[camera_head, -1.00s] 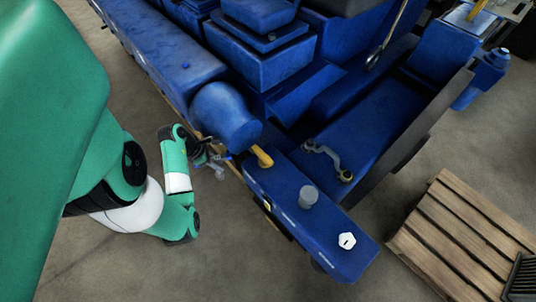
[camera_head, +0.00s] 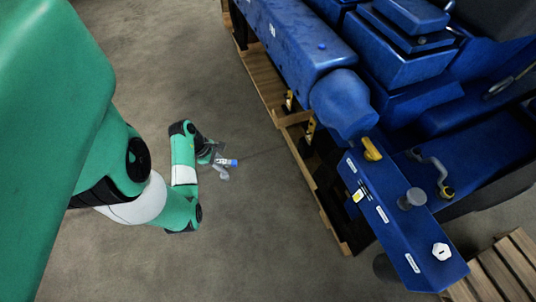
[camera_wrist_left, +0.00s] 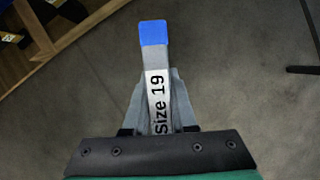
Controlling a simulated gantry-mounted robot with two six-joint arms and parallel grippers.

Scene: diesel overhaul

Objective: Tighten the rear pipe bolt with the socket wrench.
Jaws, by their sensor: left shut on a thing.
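My left gripper (camera_head: 210,154) is shut on the socket wrench (camera_head: 229,162), over bare floor left of the blue engine. In the left wrist view the wrench (camera_wrist_left: 157,85) is a grey bar with a blue end, marked "Size 19", pointing away from the jaws. On the engine (camera_head: 400,222) a short grey curved pipe (camera_head: 434,168) has a brass-coloured bolt end (camera_head: 447,192) nearest me. I cannot tell which bolt is the rear one. The wrench is well apart from the engine and pipe. My right gripper is out of view.
A yellow handle (camera_head: 371,149), a grey cap (camera_head: 412,198) and a white hexagonal cap (camera_head: 441,251) stand on the engine. The engine rests on a wooden pallet (camera_head: 262,80). Another wooden pallet (camera_head: 505,268) lies at lower right. Open floor lies around my left arm.

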